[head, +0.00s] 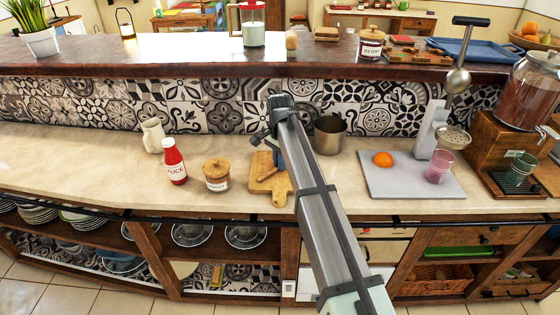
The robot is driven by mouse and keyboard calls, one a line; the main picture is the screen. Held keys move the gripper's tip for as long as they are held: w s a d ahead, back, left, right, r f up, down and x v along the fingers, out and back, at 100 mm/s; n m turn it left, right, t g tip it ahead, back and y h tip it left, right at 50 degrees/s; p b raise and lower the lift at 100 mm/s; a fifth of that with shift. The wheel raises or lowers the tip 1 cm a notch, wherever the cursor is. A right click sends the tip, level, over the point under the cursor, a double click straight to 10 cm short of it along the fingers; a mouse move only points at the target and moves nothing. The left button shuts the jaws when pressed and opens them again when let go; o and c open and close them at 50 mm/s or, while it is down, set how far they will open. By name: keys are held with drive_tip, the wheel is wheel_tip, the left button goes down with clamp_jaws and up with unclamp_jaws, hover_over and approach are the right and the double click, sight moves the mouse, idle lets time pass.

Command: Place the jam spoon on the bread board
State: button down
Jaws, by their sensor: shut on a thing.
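The wooden bread board (264,187) lies on the pale lower counter, just left of my arm, which hides its right side. My gripper (277,156) is above the far part of the board, pointing down. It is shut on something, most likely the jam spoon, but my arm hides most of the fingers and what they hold. I cannot make out the spoon's shape. A jar with a wooden lid (216,175) stands just left of the board.
A red sauce bottle (174,162) and a cream jug (153,136) stand further left. A steel pot (329,134) stands right of my arm. A grey board (400,182) with an orange and a pink glass is further right. The counter's left part is clear.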

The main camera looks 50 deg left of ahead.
drive_tip(key=c, duration=1.2)
unclamp_jaws()
wheel_tip(320, 180, up, 12)
drive_tip(key=shift+r, duration=0.1)
